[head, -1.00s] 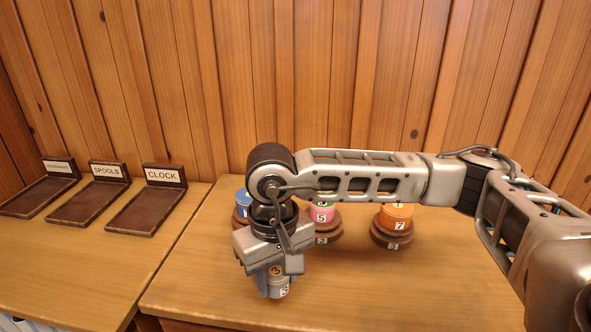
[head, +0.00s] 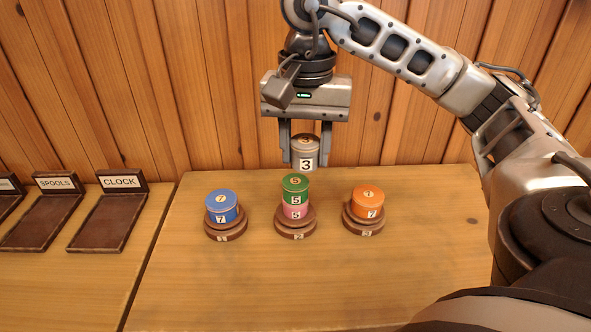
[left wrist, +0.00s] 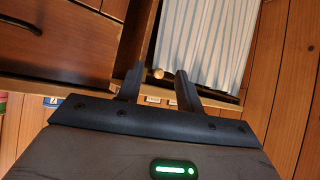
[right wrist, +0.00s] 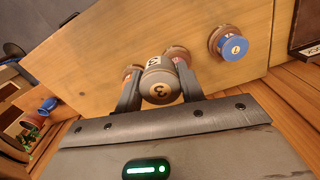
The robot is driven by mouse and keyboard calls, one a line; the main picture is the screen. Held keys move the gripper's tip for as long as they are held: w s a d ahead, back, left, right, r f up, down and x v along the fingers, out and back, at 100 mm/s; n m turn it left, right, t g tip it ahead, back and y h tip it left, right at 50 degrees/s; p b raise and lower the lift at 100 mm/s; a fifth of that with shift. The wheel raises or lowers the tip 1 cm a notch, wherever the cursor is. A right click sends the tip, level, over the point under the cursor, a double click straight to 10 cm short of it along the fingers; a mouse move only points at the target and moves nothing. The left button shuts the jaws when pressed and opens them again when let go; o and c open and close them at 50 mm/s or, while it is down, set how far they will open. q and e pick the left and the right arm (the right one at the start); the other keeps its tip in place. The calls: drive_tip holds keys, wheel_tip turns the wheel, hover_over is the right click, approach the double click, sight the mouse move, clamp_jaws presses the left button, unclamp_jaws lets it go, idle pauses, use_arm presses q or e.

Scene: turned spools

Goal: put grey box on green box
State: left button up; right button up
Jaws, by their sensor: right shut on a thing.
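The grey box (head: 304,156), a round tin marked 3, is held upright by my right gripper (head: 305,150), which is shut on it. The grey box also shows between the fingers in the right wrist view (right wrist: 160,84). The green box (head: 295,184), marked 5, sits on a pink box (head: 295,207) on the middle wooden base. In the head view the grey box appears just above and slightly right of the green box, with a gap between them. My left gripper (left wrist: 158,86) is open and empty, away from the table; it is out of the head view.
A blue box (head: 222,206) stands on the left base and an orange box (head: 367,202) on the right base. Labelled trays, including the CLOCK tray (head: 103,222), lie on the left table. The table front (head: 290,280) is clear.

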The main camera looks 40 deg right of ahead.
sight(296, 181)
drive_tip(key=w+d+f, duration=0.3)
drive_tip(key=w+f, duration=0.1)
drive_tip(key=w, duration=0.1)
drive_tip(key=w+d+f, duration=0.2)
drive_tip(key=w+f, duration=0.1)
drive_tip(key=shift+d, duration=0.35)
drive_tip(key=shift+w+d+f, duration=0.25)
drive_tip(key=shift+w+f, duration=0.05)
drive_tip(key=shift+f, duration=0.25)
drive_tip(key=f, duration=0.1)
drive_tip(key=f+p, duration=0.1)
drive_tip(key=f, duration=0.1)
drive_tip(key=shift+w+d+f, duration=0.1)
drive_tip(key=shift+w+d, duration=0.1)
use_arm(q)
drive_tip(key=shift+s+r, duration=0.15)
drive_tip(key=shift+r, duration=0.1)
use_arm(e)
drive_tip(key=shift+f, duration=0.25)
